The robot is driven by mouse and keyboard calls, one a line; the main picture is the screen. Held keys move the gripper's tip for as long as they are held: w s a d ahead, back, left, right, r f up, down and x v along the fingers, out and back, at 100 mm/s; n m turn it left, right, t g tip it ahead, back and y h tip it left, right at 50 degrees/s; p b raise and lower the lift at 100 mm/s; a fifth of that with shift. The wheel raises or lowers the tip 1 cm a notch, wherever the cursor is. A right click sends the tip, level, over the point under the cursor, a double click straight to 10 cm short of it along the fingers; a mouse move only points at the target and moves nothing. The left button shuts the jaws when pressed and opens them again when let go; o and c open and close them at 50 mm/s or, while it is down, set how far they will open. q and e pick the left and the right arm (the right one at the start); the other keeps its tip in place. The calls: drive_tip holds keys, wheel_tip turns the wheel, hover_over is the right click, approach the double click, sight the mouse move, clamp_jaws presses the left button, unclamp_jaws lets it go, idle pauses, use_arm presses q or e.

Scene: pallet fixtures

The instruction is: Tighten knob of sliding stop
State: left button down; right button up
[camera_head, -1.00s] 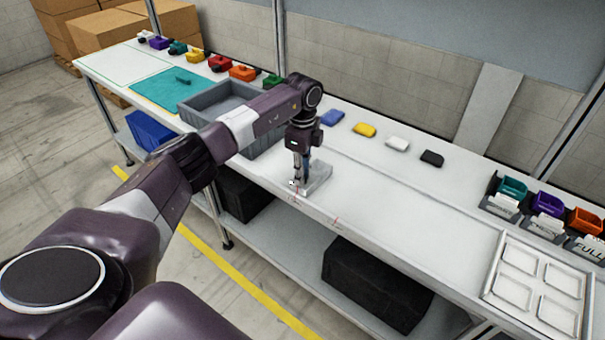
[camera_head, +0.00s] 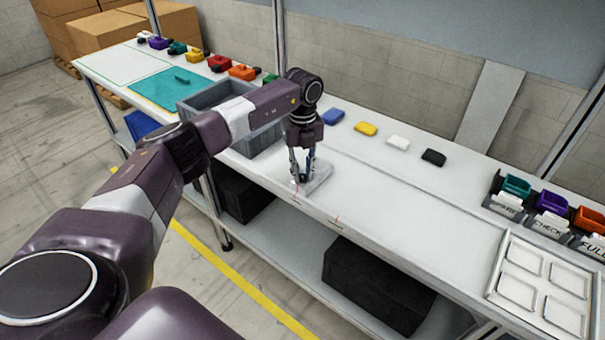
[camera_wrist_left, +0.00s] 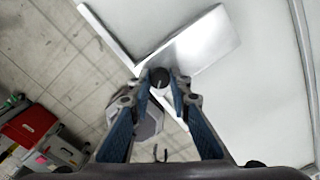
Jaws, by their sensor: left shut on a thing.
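The sliding stop (camera_head: 318,178) is a light grey angled piece at the front edge of the bench; its flat plate also shows in the left wrist view (camera_wrist_left: 205,45). Its knob (camera_wrist_left: 160,77) is a small dark round cap with a pale line, between my left fingertips in the wrist view. My left gripper (camera_head: 302,180) points down over the stop, and its fingers (camera_wrist_left: 161,82) are shut on the knob from both sides. In the head view the fingers mostly hide the knob. My right gripper is not in view.
A grey bin (camera_head: 245,135) stands left of the stop, close to my left arm. Blue, yellow, white and black blocks (camera_head: 397,142) lie along the back. Red marks (camera_head: 337,219) are on the front edge to the right. The bench (camera_head: 400,215) is clear there. A framed tray (camera_head: 540,285) lies far right.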

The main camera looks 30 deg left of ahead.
use_arm(q)
drive_tip(key=m, duration=0.3)
drive_tip(key=shift+m+b, duration=0.4)
drive_tip(key=m, duration=0.3)
drive_tip(key=shift+m+b, duration=0.3)
drive_tip(key=shift+b, duration=0.1)
drive_tip(key=m+b, duration=0.1)
drive_tip(key=m, duration=0.5)
drive_tip(key=m+b, duration=0.1)
drive_tip(key=m, duration=0.5)
drive_tip(key=shift+m, duration=0.4)
drive_tip(key=m, duration=0.6)
drive_tip(key=shift+r+b, duration=0.1)
drive_tip(key=shift+b, duration=0.3)
drive_tip(key=shift+w, duration=0.1)
drive_tip(key=c, duration=1.8)
unclamp_jaws()
drive_tip(key=shift+o, duration=0.2)
